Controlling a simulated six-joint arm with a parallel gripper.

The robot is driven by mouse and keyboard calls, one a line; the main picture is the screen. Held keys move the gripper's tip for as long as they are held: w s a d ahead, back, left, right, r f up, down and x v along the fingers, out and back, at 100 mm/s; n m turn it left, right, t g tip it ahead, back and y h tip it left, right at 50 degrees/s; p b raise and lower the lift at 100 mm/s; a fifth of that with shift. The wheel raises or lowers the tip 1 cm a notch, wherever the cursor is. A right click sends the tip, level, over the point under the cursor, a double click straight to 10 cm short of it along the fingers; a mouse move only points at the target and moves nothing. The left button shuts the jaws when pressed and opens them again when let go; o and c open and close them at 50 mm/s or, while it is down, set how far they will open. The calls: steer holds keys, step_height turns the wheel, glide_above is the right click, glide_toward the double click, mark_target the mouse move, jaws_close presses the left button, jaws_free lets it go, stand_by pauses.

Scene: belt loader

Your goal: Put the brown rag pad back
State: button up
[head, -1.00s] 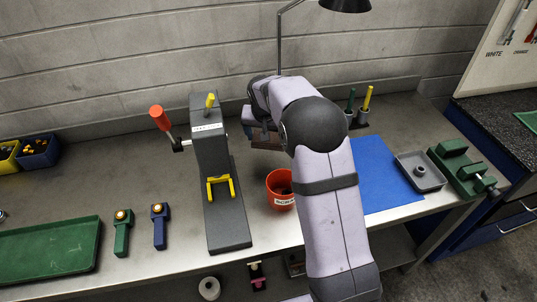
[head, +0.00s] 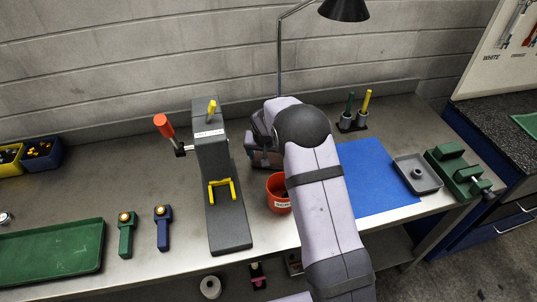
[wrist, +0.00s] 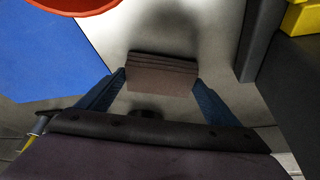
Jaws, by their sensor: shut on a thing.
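The brown rag pad (wrist: 161,79) is a layered, dull brown block between the blue fingers of my gripper (wrist: 161,84) in the wrist view. The fingers are shut on its two sides. Bare grey bench and a dark shadow show around it; I cannot tell whether it touches the bench. In the head view my gripper is largely hidden by my arm, between the grey press and the red bin, toward the back of the bench.
The grey press (head: 213,165) with yellow guard stands left of my gripper. The red bin (head: 279,190) is just in front. A blue mat (head: 375,180) lies to the right, with a grey tray (head: 418,174) and green vise (head: 456,172) beyond. The lamp (head: 343,10) stands behind.

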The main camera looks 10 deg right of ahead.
steer(key=shift+f, duration=0.15)
steer(key=o, duration=0.8)
steer(key=shift+o, duration=0.2)
steer(key=shift+r, duration=0.25)
steer(key=b+v, duration=0.3)
steer(key=v, duration=0.9)
steer(key=shift+f, duration=0.1)
steer(key=s+f+n+g+y, duration=0.1)
steer(key=s+f+n+g, duration=0.1)
steer(key=s, duration=1.4)
steer(key=s+f+n+g, duration=0.2)
steer(key=s+f, duration=0.2)
steer(key=s, duration=1.2)
steer(key=shift+a+y, duration=0.4)
steer(key=shift+a, duration=0.05)
